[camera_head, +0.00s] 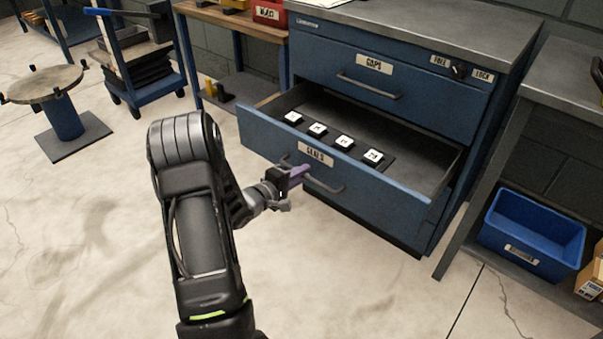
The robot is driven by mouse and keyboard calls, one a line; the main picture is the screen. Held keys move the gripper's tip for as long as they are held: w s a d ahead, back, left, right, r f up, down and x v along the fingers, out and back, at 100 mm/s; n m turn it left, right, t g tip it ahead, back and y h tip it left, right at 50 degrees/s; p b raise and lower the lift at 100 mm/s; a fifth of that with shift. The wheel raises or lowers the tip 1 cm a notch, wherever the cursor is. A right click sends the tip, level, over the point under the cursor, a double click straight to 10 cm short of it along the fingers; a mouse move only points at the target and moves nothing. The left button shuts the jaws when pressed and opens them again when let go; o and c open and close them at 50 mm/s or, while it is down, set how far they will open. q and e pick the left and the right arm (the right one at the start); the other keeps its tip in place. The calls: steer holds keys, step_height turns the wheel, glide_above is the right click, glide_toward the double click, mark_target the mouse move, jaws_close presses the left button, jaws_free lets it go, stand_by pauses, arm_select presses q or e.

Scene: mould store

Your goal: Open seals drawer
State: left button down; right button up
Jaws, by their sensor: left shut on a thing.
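The seals drawer (385,202) is the lower drawer of a blue cabinet (465,120). It is pulled out, and its inside shows with several small dark blocks with white labelled tops (344,141) in a row. The caps drawer (420,90) above is closed. My right gripper is not in view.
A grey-topped bench (575,75) stands at the right with a blue bin (530,235) below it. A wooden-topped bench (235,22), a blue cart (150,70) and a round stand (64,118) are at the back left. The floor in front of the drawer is clear.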

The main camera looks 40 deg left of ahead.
arm_select(q)
steer(key=c, duration=1.7)
jaws_free()
steer(key=p+v, duration=0.2)
steer(key=v, duration=0.5)
steer(key=shift+s+d, duration=0.1)
steer(key=shift+s, duration=0.3)
